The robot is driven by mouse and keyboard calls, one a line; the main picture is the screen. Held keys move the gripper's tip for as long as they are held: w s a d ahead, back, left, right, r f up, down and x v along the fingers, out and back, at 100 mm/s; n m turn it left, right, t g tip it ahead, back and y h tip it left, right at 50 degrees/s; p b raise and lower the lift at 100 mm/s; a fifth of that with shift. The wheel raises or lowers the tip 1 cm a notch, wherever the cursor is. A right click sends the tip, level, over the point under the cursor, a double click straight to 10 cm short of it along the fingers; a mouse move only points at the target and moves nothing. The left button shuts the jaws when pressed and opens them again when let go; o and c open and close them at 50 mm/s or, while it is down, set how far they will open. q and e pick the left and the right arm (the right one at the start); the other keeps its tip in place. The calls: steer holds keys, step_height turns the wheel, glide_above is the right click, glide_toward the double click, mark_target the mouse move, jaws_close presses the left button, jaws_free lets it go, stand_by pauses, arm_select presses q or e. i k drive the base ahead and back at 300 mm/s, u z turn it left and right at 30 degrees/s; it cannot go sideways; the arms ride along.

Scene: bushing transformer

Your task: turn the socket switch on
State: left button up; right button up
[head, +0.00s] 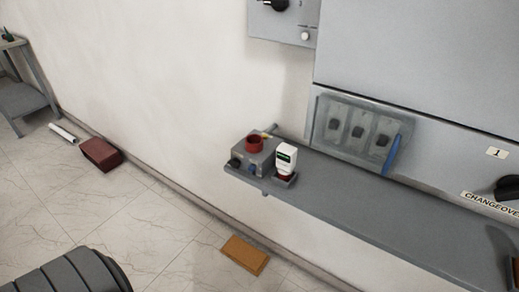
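A grey box with a red round socket (254,143) on top sits at the left end of the grey shelf (400,217). A black knob (235,164) and a small blue part show on its front. To its right on the shelf, a white device (286,158) with a dark green screen stands upright in a small holder. Neither of my grippers can be made out.
A large grey cabinet (420,60) fills the upper right, with a "CHANGEOVER" label (490,203). An orange-brown block (245,254) lies on the floor below the shelf. A dark red box (100,154) and a white roll (62,132) lie by the wall. Open floor is at left.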

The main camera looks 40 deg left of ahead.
mark_target(235, 163)
steer(key=z, duration=0.2)
steer(key=k, duration=0.4)
steer(key=u, duration=0.95)
steer(key=i, duration=0.35)
steer(key=u, duration=0.3)
